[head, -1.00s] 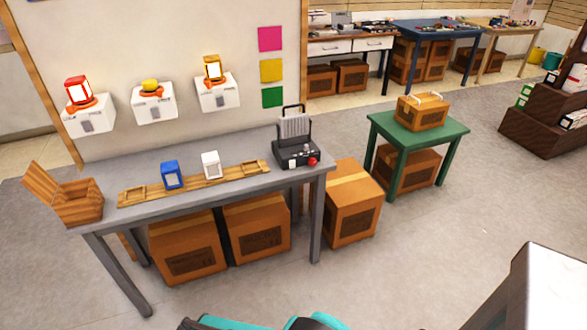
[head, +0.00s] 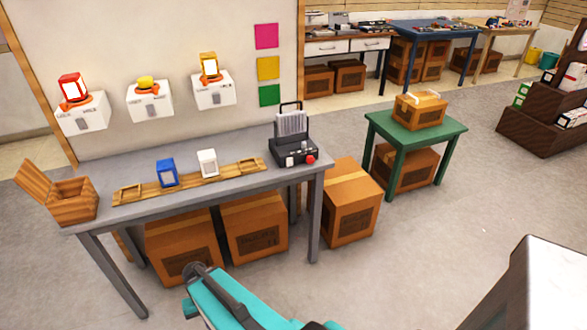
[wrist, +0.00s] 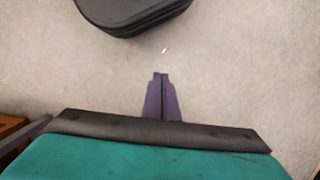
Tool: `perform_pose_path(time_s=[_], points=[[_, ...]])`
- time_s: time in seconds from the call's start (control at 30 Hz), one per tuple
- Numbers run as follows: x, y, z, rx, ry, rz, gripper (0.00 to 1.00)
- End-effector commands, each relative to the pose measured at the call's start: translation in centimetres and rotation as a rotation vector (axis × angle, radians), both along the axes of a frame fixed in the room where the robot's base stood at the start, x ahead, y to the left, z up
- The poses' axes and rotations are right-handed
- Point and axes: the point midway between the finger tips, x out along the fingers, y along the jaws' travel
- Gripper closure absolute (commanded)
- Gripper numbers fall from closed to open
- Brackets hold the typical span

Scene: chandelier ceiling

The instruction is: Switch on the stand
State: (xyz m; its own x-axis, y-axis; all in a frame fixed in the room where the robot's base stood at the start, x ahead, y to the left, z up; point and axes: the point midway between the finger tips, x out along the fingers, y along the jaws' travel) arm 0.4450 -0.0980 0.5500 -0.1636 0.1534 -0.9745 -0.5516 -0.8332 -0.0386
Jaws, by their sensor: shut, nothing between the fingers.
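I cannot tell for sure which thing is the stand. A black device (head: 293,152) with a ribbed upright panel and a red button (head: 310,159) stands at the right end of the grey table (head: 130,213). On the wall are three white boxes with a red lamp (head: 74,88), a yellow dome (head: 146,83) and an orange lamp (head: 209,67). My gripper (wrist: 160,76) shows in the wrist view with its purple fingers together, empty, over bare floor. In the head view my teal arm is at the bottom centre, in front of the table; the fingertips cannot be made out there.
A wooden rail with a blue block (head: 167,173) and a white block (head: 207,163) lies along the table, beside an open wooden box (head: 70,200). Cardboard boxes (head: 253,229) stand underneath. A green table (head: 447,130) stands right.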

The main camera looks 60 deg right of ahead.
Motion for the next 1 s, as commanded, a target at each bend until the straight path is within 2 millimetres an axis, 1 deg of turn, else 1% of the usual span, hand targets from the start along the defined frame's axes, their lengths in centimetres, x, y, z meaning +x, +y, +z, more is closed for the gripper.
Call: perform_pose_path(time_s=[0.03, 0.17, 0.2, 0.37, 0.4, 0.47, 0.5, 0.57, 0.6, 0.77, 0.8, 0.87, 0.9, 0.97, 1.0], points=[[1.3, -1.6, 0.5, -0.005, -0.029, -0.060, 1.00], [3.9, -5.6, 2.3, -0.014, -0.095, -0.210, 1.00], [4.7, -6.9, 3.0, -0.018, -0.115, -0.256, 1.00], [7.0, -12.4, 5.7, -0.030, -0.197, -0.439, 1.00], [7.4, -13.9, 6.5, -0.034, -0.217, -0.485, 1.00], [8.0, -16.1, 7.7, -0.037, -0.248, -0.553, 1.00], [8.3, -17.6, 8.5, -0.040, -0.269, -0.598, 1.00], [8.6, -19.9, 9.7, -0.045, -0.301, -0.665, 1.00], [8.8, -21.4, 10.6, -0.047, -0.321, -0.710, 1.00], [8.8, -27.7, 14.3, -0.058, -0.406, -0.885, 1.00], [8.6, -29.3, 15.3, -0.060, -0.428, -0.931, 1.00], [8.2, -31.7, 16.8, -0.064, -0.460, -0.995, 1.00], [7.9, -33.2, 17.8, -0.067, -0.483, -1.038, 1.00], [7.3, -35.5, 19.4, -0.070, -0.516, -1.101, 1.00], [6.8, -37.1, 20.5, -0.072, -0.538, -1.143, 1.00]])
